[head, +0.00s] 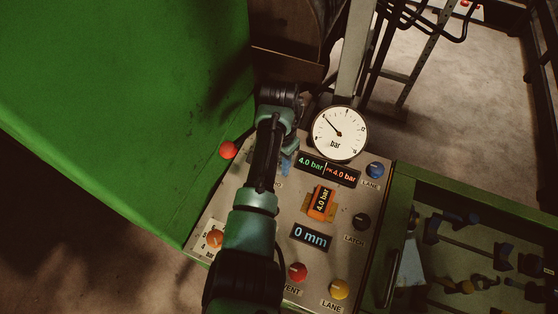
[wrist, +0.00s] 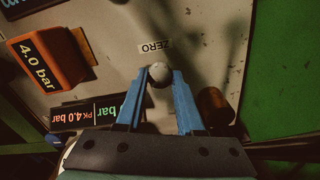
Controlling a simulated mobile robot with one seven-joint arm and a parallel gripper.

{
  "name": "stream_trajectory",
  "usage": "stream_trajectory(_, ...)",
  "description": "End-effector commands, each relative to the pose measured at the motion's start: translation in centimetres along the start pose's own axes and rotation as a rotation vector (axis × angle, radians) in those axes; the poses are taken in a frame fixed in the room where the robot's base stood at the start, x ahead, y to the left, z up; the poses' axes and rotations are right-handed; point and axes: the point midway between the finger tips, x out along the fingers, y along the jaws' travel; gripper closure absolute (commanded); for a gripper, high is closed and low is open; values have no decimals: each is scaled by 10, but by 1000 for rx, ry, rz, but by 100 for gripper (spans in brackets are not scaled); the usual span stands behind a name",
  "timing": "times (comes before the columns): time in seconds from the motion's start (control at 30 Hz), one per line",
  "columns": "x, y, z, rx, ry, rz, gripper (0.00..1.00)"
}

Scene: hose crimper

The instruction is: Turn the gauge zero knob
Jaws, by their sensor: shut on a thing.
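The gauge zero knob (wrist: 159,75) is a small pale round knob below a "ZERO" label (wrist: 157,46) in the wrist view. My gripper (wrist: 160,78) has blue fingers, one on each side of the knob, and is shut on it. In the head view my arm covers the knob, and only a bit of a blue finger (head: 286,165) shows. The round white gauge (head: 339,134) stands at the top of the panel, its needle pointing to the upper left.
The panel (head: 285,207) carries a 4.0 bar display (head: 327,168), an orange block (head: 321,203), a 0 mm display (head: 311,238), and blue (head: 375,170), black (head: 361,221), red (head: 297,271) and yellow (head: 339,289) knobs. A green surface (head: 120,90) borders the left.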

Motion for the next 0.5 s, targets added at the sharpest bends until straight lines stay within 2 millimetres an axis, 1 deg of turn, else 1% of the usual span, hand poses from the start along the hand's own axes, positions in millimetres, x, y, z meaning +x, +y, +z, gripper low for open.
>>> stream_trajectory(0.17, -2, -1, -2, 0, 5, -3, 100)
stream_trajectory(0.2, -2, -1, -2, 0, 5, -3, 60)
stream_trajectory(0.27, -1, -1, -1, -1, 5, -2, 51)
stream_trajectory(0.5, -1, 0, -1, -1, 2, -1, 51)
